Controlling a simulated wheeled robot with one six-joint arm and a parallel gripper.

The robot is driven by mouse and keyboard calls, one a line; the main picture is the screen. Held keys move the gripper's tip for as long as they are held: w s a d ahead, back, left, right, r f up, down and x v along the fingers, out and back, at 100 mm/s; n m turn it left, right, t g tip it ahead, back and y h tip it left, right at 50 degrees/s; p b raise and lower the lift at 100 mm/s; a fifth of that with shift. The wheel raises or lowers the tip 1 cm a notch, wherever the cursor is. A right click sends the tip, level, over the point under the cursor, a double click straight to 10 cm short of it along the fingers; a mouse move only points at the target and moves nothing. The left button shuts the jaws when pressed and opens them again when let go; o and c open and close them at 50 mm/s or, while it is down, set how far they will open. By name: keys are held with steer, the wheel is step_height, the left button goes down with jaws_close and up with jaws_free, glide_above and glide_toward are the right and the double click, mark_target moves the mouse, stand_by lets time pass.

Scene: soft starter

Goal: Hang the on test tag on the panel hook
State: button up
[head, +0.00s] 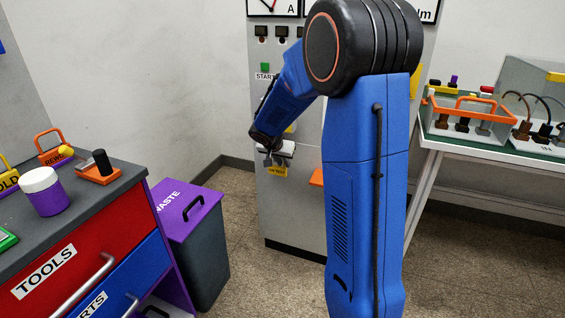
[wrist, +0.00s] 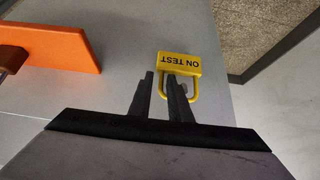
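The on test tag (wrist: 179,64) is yellow with black lettering and a yellow loop, and appears upside down in the wrist view. In the head view the tag (head: 277,171) is against the grey panel (head: 290,215), just below my gripper (head: 275,155). In the wrist view my gripper (wrist: 160,85) has its two dark fingers slightly apart, with a gap between the tips. The right finger overlaps the tag's loop.
An orange part (wrist: 50,45) sticks out from the panel beside the tag. A purple-lidded waste bin (head: 190,215) stands left of the panel. A tool cabinet (head: 75,245) is at left, and a bench (head: 480,152) with an orange-handled carrier (head: 470,104) is at right.

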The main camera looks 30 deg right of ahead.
steer(key=shift+w+a, duration=0.1)
steer(key=shift+a, duration=0.05)
steer(key=v, duration=1.7)
steer(key=shift+r, duration=0.2)
steer(key=s+a+f+n+y, duration=0.1)
steer(key=s+a+n+y, duration=0.1)
steer(key=s, duration=0.9)
steer(key=s+a+f+n+y, duration=0.1)
steer(key=s+a+n, duration=0.4)
steer(key=s, duration=0.7)
steer(key=s+a+f+n+y, duration=0.2)
steer(key=s+a+n, duration=0.1)
steer(key=s, duration=0.8)
steer(key=shift+a+f+y, duration=0.25)
steer(key=shift+a+y, duration=0.05)
steer(key=shift+a, duration=0.5)
steer(key=shift+s, duration=0.15)
stand_by(1.6)
